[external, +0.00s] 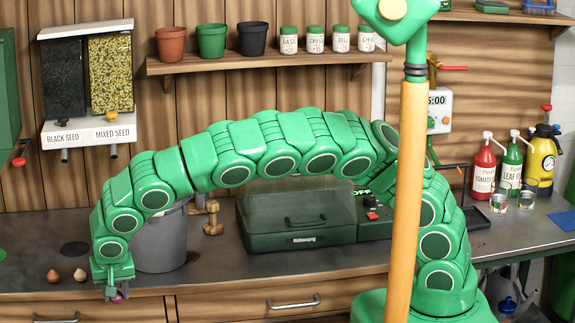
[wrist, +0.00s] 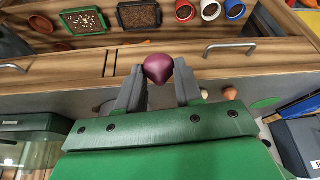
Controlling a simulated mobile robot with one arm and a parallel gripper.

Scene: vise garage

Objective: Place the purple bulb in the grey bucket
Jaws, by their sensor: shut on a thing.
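The purple bulb (wrist: 158,67) is held between the fingertips of my gripper (wrist: 158,88) in the wrist view. In the external view my gripper (external: 113,287) points down at the bench's front edge, with the bulb (external: 118,297) low between its fingers and partly hidden. The grey bucket (external: 160,243) stands upright on the bench, behind and to the right of my gripper. My arm crosses in front of its rim, and its inside is not visible.
An orange bulb (external: 53,276) and a pale bulb (external: 80,275) sit on the bench left of my gripper. A wooden object (external: 212,220) and a green lidded box (external: 295,220) stand right of the bucket. Seed dispensers (external: 88,85) hang above left.

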